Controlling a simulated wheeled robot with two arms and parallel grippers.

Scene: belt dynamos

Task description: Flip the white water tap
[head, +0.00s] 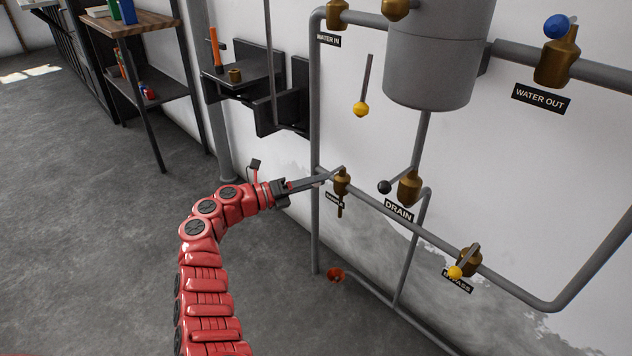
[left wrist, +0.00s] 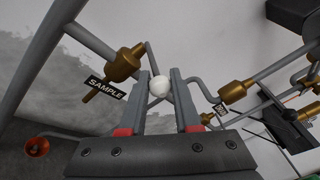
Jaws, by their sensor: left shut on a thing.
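The white water tap's round white knob (left wrist: 159,86) sits between the fingertips of my left gripper (left wrist: 160,76) in the left wrist view. The fingers are shut on it. A grey lever runs from the knob toward the brass valve body (left wrist: 124,64), beside the SAMPLE label (left wrist: 105,87). In the head view my left gripper (head: 326,177) reaches in from the left to the brass sample valve (head: 341,183) on the lower grey pipe. The white knob is hidden there by the fingers. My right gripper is not in view.
A drain valve with a black knob (head: 384,187) and a bypass valve with a yellow knob (head: 454,272) lie to the right. A grey tank (head: 430,60) hangs above. A red funnel (head: 335,274) is below. Shelves (head: 150,88) stand at the left, with open floor in front.

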